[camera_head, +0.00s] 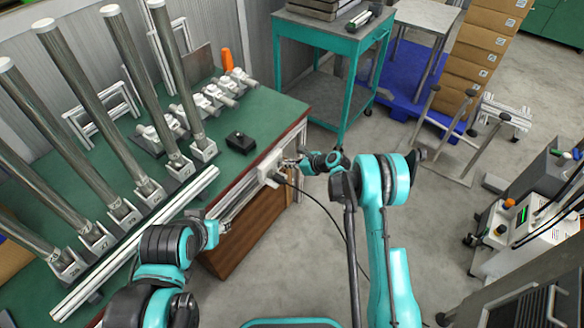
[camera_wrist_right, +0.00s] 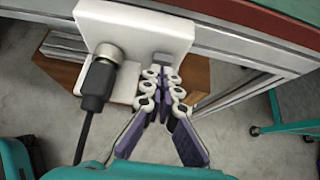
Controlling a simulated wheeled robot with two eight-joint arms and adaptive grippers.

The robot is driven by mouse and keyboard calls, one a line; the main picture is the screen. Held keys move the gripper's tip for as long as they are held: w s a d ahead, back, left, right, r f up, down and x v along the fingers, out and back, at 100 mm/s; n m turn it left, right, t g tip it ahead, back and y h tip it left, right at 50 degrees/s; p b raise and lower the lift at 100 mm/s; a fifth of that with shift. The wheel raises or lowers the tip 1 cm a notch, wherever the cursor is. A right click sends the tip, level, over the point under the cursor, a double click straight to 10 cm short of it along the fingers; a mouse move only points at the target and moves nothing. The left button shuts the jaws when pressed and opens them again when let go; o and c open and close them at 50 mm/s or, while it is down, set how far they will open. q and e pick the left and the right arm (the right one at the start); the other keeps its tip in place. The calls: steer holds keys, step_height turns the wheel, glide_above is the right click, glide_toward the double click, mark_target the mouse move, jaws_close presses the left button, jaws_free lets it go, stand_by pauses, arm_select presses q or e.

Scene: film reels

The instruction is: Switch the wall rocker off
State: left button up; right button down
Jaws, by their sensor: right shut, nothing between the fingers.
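A white box (camera_head: 266,166) is fixed to the front edge of the green workbench. In the right wrist view the white box (camera_wrist_right: 128,28) carries a small grey rocker (camera_wrist_right: 162,58) and a round cable plug (camera_wrist_right: 107,56). My right gripper (camera_head: 288,163) is at the box. In the right wrist view its fingers (camera_wrist_right: 163,74) are shut and empty, with the tips just below the rocker and partly over it. I cannot tell whether they touch it or which way it is tipped. My left gripper (camera_head: 222,226) is low by the bench front, small and partly hidden by its arm.
A black cable (camera_wrist_right: 86,130) hangs from the plug, beside my right gripper. The green bench top (camera_head: 262,110) holds metal posts (camera_head: 118,95), clamps and a small black box (camera_head: 240,142). A teal cart (camera_head: 338,45) stands behind. The floor on the right is partly clear.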

steer(key=shift+w+a+r+g+h+p, duration=0.1)
steer(key=shift+w+a+g+h+p, duration=0.1)
steer(key=shift+a+g+h+p, duration=0.35)
steer(key=shift+d, duration=0.15)
steer(key=shift+r+p, duration=0.4)
steer(key=shift+r, duration=0.4)
steer(key=shift+d, duration=0.1)
